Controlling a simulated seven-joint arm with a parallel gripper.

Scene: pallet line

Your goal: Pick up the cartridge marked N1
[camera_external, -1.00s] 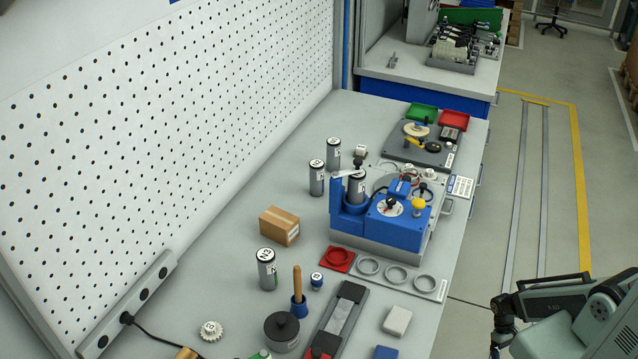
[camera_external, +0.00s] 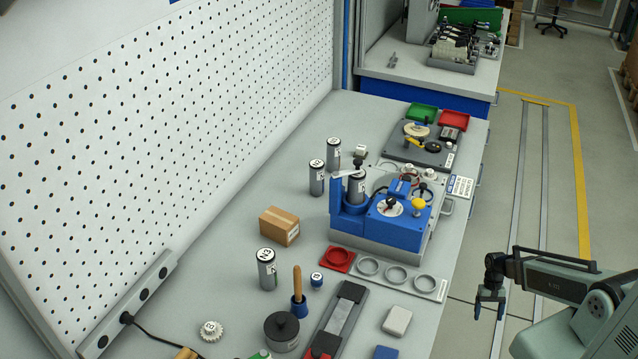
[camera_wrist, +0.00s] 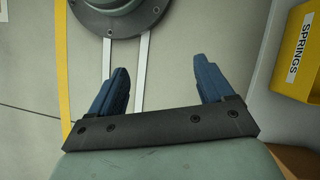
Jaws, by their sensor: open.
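Several dark grey cylindrical cartridges with white marked tops stand upright on the bench. One cartridge (camera_external: 267,274) is at the front left, and its mark looks like N3. Two more, a left one (camera_external: 317,182) and a right one (camera_external: 333,157), stand behind the cardboard box; their marks are too small to read surely. Another cartridge (camera_external: 356,190) sits in the blue machine (camera_external: 385,229). I cannot tell which one is N1. My gripper (camera_external: 489,312) hangs right of the bench, far from all of them. In the wrist view it (camera_wrist: 160,70) is open and empty.
A yellow SPRINGS bin (camera_wrist: 300,45) shows in the wrist view.

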